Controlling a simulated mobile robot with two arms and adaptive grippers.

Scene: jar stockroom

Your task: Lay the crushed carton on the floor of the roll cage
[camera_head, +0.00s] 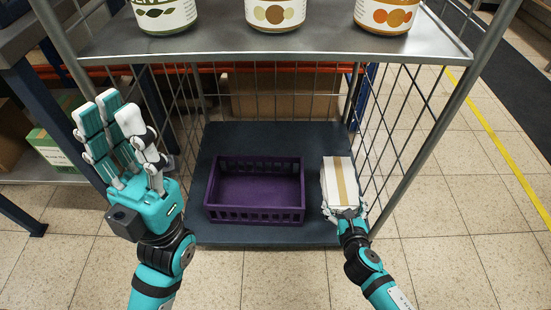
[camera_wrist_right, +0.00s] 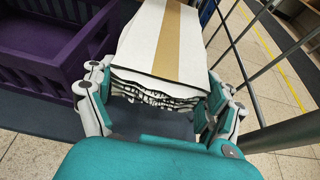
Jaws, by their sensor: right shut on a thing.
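The crushed carton (camera_head: 341,181) is white with a tan tape strip and crumpled sides. My right gripper (camera_head: 345,208) is shut on its near end. In the right wrist view the carton (camera_wrist_right: 165,45) sits between the fingers of the gripper (camera_wrist_right: 160,100), its crumpled layers facing me. The dark floor of the roll cage (camera_head: 255,137) lies below it; I cannot tell whether the carton touches it. My left gripper (camera_head: 118,135) is raised outside the cage at the left, fingers spread, open and empty.
A purple crate (camera_head: 255,214), empty, stands on the cage floor left of the carton. A shelf (camera_head: 270,42) with several jars spans the cage above. The wire mesh side (camera_head: 395,125) is close on the carton's right.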

